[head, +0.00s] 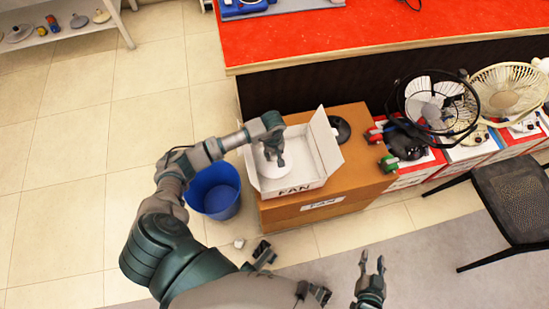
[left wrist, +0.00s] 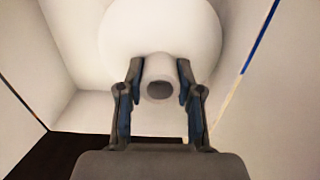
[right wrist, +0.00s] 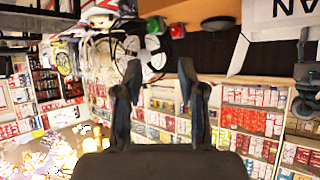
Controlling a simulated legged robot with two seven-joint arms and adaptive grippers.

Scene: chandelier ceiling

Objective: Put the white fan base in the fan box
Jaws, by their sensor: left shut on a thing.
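The white fan base (head: 264,178) is a round disc with a short hollow stem, inside the open white fan box (head: 302,184) on the left part of the brown cardboard box. In the left wrist view the disc (left wrist: 160,25) lies between the white box walls. My left gripper (head: 274,160) reaches down into the box and is shut on the stem, one finger on each side. I cannot tell whether the disc touches the box floor. My right gripper (head: 372,266) is open and empty at the lower right, away from the box.
The brown cardboard box (head: 362,181) carries the fan box and a black round base (head: 340,128). A blue bin (head: 214,190) stands left of it. Fans (head: 437,104) and dumbbells (head: 388,163) sit to the right, near a black chair (head: 515,199). The red counter (head: 375,25) is behind.

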